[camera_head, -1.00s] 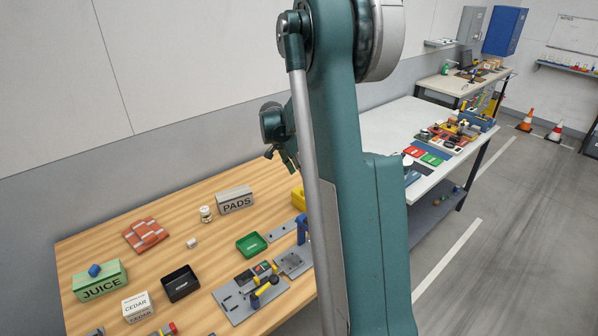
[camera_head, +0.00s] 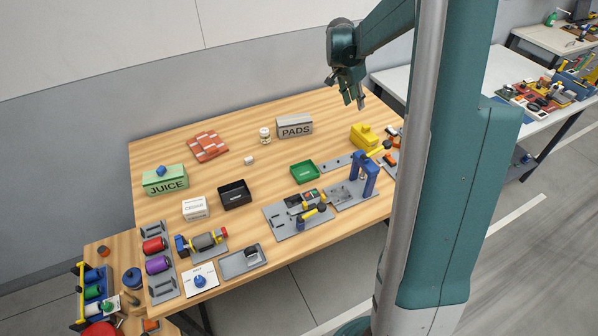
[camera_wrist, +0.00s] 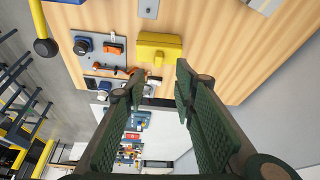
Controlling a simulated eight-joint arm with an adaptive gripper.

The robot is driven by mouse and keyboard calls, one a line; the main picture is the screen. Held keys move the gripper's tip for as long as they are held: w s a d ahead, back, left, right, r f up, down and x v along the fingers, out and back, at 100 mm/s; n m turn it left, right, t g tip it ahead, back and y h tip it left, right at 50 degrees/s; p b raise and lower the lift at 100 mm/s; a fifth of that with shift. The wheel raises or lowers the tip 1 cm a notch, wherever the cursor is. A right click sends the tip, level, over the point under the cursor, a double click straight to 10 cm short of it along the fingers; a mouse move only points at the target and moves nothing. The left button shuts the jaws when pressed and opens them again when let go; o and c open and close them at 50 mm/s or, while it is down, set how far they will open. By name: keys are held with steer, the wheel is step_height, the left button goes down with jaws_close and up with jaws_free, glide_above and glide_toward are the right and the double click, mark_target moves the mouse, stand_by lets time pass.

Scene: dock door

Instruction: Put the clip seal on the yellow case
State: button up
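The yellow case (camera_head: 364,138) lies near the right end of the wooden table in the head view. In the wrist view the yellow case (camera_wrist: 158,50) is beyond my fingertips, with its lid closed as far as I can see. My gripper (camera_head: 354,98) hangs in the air above the table's back right part, apart from the case. In the wrist view my gripper (camera_wrist: 160,78) has its two fingers spread with nothing between them. I cannot tell for sure which small part is the clip seal.
A grey plate with a dark knob and orange parts (camera_wrist: 98,47) lies beside the case. A blue press stand (camera_head: 369,178), a green tray (camera_head: 304,172) and the PADS box (camera_head: 294,127) are nearby. A white table (camera_head: 480,82) stands to the right. The air around my gripper is clear.

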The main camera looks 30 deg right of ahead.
steer(key=s+a+r+n+t+y, duration=0.15)
steer(key=s+a+r+n, duration=0.35)
steer(key=a, duration=0.6)
steer(key=s+a+r+n+t, duration=0.2)
steer(key=s+a+r, duration=0.45)
steer(key=a, duration=0.35)
steer(key=s+a+f+n+t+y, duration=0.2)
steer(key=s+a+n, duration=0.7)
steer(key=s+a, duration=0.9)
steer(key=shift+s+a+t+y, duration=0.3)
steer(key=shift+s+t+y, duration=0.15)
steer(key=shift+s, duration=0.75)
